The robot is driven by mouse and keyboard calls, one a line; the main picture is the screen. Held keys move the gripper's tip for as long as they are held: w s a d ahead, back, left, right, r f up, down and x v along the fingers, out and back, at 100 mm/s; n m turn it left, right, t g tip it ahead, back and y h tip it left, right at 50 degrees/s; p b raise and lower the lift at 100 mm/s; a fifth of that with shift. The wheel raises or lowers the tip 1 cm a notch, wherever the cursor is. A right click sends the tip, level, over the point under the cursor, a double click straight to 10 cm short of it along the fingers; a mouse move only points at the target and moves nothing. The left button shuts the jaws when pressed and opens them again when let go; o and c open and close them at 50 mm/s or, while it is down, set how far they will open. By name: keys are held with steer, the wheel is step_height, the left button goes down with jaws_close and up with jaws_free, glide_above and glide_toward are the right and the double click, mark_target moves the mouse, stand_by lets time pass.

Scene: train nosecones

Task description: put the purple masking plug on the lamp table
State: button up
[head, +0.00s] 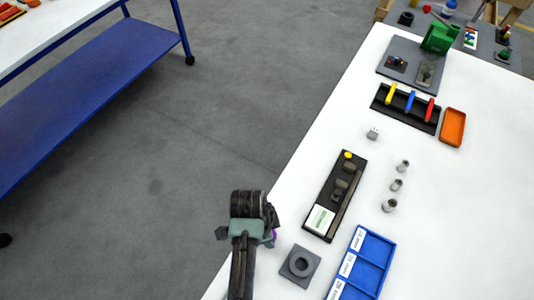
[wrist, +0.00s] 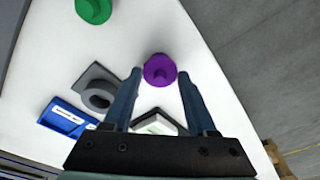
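The purple masking plug (wrist: 160,70) shows in the wrist view as a flanged disc with a raised knob, on the white table (wrist: 130,45). My gripper (wrist: 160,77) is open, its two fingertips on either side of the plug with gaps visible. I cannot tell how high the fingertips are above the table. Which table is the lamp table is not clear from the frames.
A green plug (wrist: 93,10) lies nearby. A grey block with a ring (head: 300,265), a blue labelled tray (head: 388,254) and a black fixture (head: 323,222) stand right of my gripper. A white-topped table with a blue shelf (head: 90,85) stands across open floor at left.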

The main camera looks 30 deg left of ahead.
steer(key=o, duration=0.4)
steer(key=shift+c, duration=0.2)
step_height(320, 180, up, 12)
steer(key=s+a, duration=0.1)
steer(key=shift+s+a, duration=0.15)
steer(key=shift+a, duration=0.05)
steer(key=shift+r, duration=0.1)
